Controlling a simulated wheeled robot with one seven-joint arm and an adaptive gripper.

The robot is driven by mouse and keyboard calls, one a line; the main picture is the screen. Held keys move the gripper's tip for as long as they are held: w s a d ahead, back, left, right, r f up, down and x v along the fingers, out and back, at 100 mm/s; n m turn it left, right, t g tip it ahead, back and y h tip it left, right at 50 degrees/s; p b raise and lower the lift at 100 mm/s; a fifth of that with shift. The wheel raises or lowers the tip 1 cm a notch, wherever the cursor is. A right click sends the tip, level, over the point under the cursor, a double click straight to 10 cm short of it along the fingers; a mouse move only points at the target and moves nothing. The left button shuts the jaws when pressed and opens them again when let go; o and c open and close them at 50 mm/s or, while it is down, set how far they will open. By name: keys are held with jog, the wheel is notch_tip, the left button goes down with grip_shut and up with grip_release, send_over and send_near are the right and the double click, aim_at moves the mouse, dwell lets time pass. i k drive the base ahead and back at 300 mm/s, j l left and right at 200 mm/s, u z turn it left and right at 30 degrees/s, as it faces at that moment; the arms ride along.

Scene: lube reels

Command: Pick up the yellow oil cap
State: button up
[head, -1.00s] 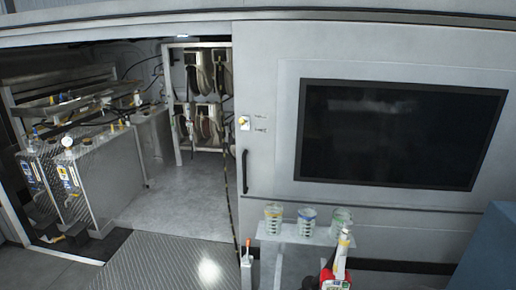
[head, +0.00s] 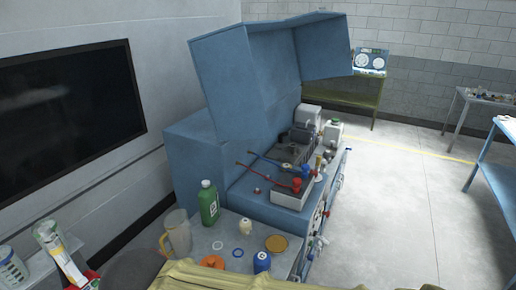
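A flat, round, dull yellow disc (head: 276,243), the closest match to the yellow oil cap, lies on the grey bench top (head: 205,232) in the lower middle of the head view. A small blue container (head: 262,261) stands just in front of it. A small cream-coloured piece (head: 245,226) stands behind and left of it. An orange cap-like piece (head: 212,262) lies nearer, at the left. My gripper is not in view.
A green bottle (head: 209,203) and a clear jug (head: 177,233) stand on the bench's left. A blue hooded workstation (head: 235,85) rises behind. A yellowish shape (head: 230,280) covers part of the near edge. Open floor (head: 400,190) lies to the right.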

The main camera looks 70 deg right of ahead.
aim_at(285, 166)
jog(key=z, duration=2.75)
jog(key=l+z, duration=0.2)
jog(key=z, duration=0.5)
jog(key=i+l+z, duration=0.15)
jog(key=i+l, duration=0.25)
jog(key=l, duration=0.2)
jog(key=i+l+z, duration=0.15)
jog(key=i+l, duration=0.3)
jog(key=i+u, duration=0.2)
jog(key=i, duration=0.35)
jog(key=i+l+u, duration=0.2)
jog(key=i, duration=0.35)
jog(key=i+l+u, duration=0.2)
jog(key=i, duration=0.35)
jog(key=i+j+u, duration=0.2)
jog(key=u, duration=0.3)
jog(key=i+u, duration=0.75)
jog(key=u, duration=0.2)
jog(key=i+l+u, duration=0.15)
jog(key=i+u, duration=0.15)
jog(key=u, duration=0.2)
